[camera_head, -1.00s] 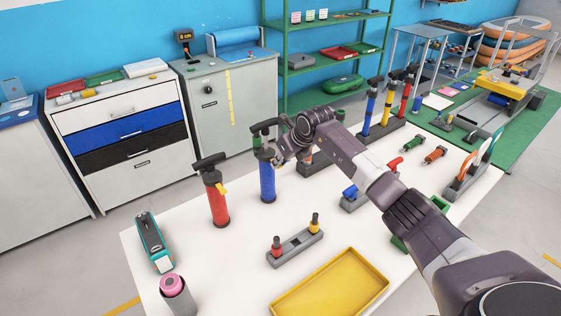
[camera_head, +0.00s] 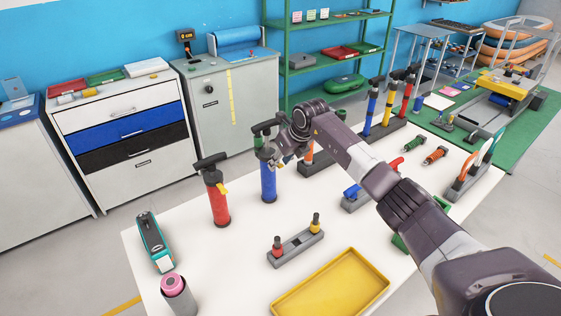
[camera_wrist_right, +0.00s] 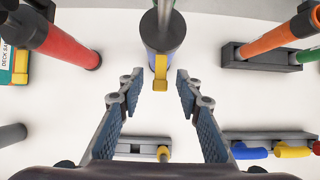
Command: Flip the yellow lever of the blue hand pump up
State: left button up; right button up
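The blue hand pump (camera_head: 268,183) stands upright on the white table, with a dark top and handle. Its yellow lever (camera_wrist_right: 160,72) shows in the right wrist view, sticking out from the pump's dark collar toward my gripper. My right gripper (camera_wrist_right: 158,88) is open, with one finger on each side of the lever's end and no clear contact. My left gripper is in neither view.
A red pump (camera_head: 219,205) with its own yellow lever stands left of the blue one. An orange pump (camera_wrist_right: 268,38) stands in a grey rack on the other side. A grey holder (camera_head: 295,248) and a yellow tray (camera_head: 330,285) lie nearer on the table.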

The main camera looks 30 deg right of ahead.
jog(key=shift+r, duration=0.1)
jog(key=shift+s+r, duration=0.1)
jog(key=shift+r, duration=0.05)
jog(key=v, duration=1.1)
jog(key=shift+r, duration=0.2)
jog(key=shift+s+d, duration=0.1)
jog(key=shift+s, duration=0.1)
